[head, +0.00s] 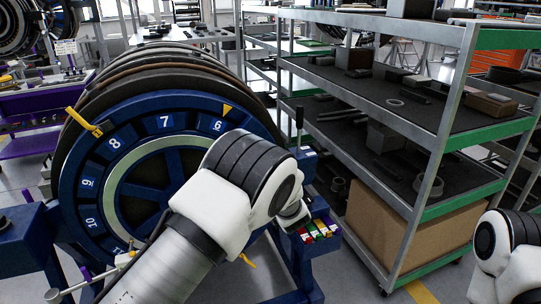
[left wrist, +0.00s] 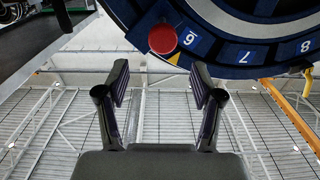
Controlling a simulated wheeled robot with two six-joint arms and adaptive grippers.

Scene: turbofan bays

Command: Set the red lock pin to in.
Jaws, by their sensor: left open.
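The red lock pin shows in the left wrist view as a round red knob (left wrist: 162,39) at the rim of the blue numbered ring (left wrist: 240,52), beside the number 6 plate. I see it nearly end-on, so I cannot tell how far it stands out. My left gripper (left wrist: 160,74) is open and empty, its two fingers apart on either side of the line to the knob and not touching it. In the head view my left arm covers the ring's lower right, and the pin and fingers are hidden. My right gripper is out of view.
The dark turbofan drum (head: 165,65) stands in a blue frame with a yellow pointer (head: 228,109) near 6. A shelf rack (head: 435,150) stands close on the right.

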